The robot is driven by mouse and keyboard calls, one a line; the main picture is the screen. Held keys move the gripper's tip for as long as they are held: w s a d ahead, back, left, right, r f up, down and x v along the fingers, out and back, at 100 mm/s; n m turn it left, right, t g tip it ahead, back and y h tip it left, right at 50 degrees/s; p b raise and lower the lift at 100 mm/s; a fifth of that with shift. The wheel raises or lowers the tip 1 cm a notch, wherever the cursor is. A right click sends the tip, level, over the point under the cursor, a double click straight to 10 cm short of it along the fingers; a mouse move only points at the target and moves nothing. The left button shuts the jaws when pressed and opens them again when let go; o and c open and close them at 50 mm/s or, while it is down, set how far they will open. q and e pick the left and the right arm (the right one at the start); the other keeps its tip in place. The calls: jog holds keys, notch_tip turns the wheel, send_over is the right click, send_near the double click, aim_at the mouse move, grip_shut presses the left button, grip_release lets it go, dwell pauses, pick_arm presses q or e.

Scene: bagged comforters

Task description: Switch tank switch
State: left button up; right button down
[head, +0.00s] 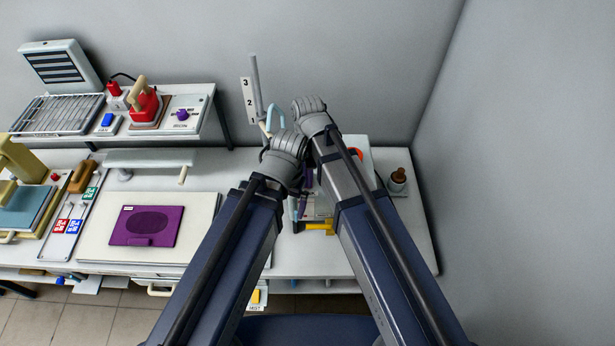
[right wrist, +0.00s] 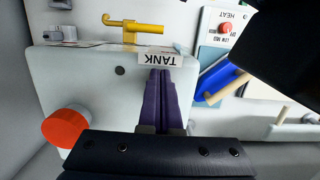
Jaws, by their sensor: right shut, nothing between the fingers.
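A pale tank body (right wrist: 100,85) fills much of the right wrist view, with an upside-down TANK label (right wrist: 146,60) on it. A yellow lever-like part (right wrist: 135,27) sits by the label. A round red-orange knob (right wrist: 66,127) is at the tank's left side. My right gripper (right wrist: 159,78) has purple fingers shut together and empty, with the tips just below the label; contact cannot be told. In the head view the purple fingers (head: 307,178) show between my two wrists, and the yellow part (head: 320,227) shows below. My left gripper's fingers are mostly hidden, their state unclear.
A purple pad (head: 144,226) lies on a white board at left. A raised shelf (head: 187,122) carries a red iron (head: 145,103). A brown-topped item (head: 398,178) stands at right, near the wall. A HEAT panel (right wrist: 225,28) shows in the right wrist view.

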jog(key=r+p, duration=0.1)
jog(key=r, duration=0.1)
jog(key=r+p, duration=0.2)
jog(key=shift+w+p, duration=0.3)
jog(key=shift+w, duration=0.1)
jog(key=shift+w+r+p, duration=0.15)
jog(key=shift+r+p, duration=0.15)
jog(key=shift+p, duration=0.05)
jog(key=shift+w, duration=0.1)
notch_tip(320, 180, up, 8)
jog(key=w+p, duration=0.1)
jog(key=p, duration=0.6)
jog(key=shift+p, duration=0.4)
jog(key=shift+f, duration=0.15)
